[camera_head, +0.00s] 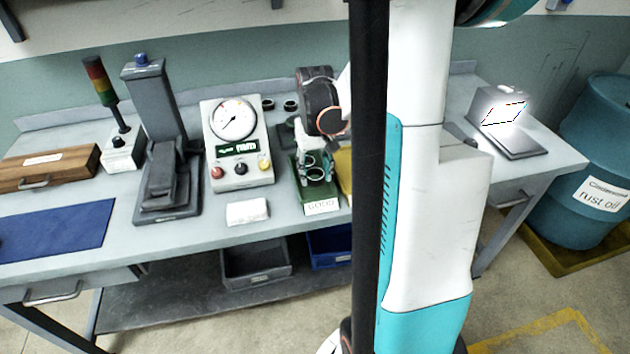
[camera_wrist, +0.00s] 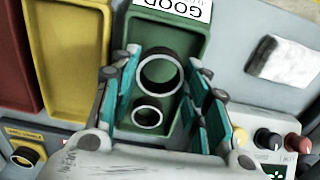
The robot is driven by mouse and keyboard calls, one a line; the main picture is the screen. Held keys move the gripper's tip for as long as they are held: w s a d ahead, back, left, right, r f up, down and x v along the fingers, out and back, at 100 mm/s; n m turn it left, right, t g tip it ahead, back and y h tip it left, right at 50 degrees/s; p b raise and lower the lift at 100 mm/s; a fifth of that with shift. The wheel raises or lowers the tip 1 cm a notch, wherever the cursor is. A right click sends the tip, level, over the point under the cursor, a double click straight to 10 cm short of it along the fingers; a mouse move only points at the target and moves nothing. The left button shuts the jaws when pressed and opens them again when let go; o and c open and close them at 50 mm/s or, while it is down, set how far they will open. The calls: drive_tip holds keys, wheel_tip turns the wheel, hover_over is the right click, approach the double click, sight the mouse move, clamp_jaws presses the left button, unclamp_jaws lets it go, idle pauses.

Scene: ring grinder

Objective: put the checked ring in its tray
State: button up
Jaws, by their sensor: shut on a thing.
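In the wrist view my gripper (camera_wrist: 163,62) points down over the green tray (camera_wrist: 187,25) labelled GOOD. Its teal-padded fingers are shut on a dark ring (camera_wrist: 160,93) with a bright rim. A second, smaller-looking ring (camera_wrist: 147,124) is at the tray, just below the held one in the picture. I cannot tell whether the held ring touches the tray floor. In the head view the green tray (camera_head: 320,208) stands on the bench, with my gripper (camera_head: 313,166) low over it, partly hidden by its own wrist.
A yellow tray (camera_wrist: 70,50) and a red tray (camera_wrist: 15,65) stand beside the green one. The dial gauge box (camera_head: 234,143) and a white cloth (camera_head: 248,212) are close by. Another ring (camera_wrist: 16,157) shows at lower left. A blue mat (camera_head: 55,230) lies far left.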

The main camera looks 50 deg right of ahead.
sight(315, 189)
drive_tip(key=shift+f+b, duration=0.45)
drive_tip(key=shift+f, duration=1.15)
drive_tip(key=shift+f, duration=0.2)
drive_tip(key=o, duration=0.9)
drive_tip(key=shift+o, duration=0.2)
drive_tip(key=shift+r, duration=0.15)
wheel_tip(315, 189, up, 12)
drive_tip(key=p, duration=0.4)
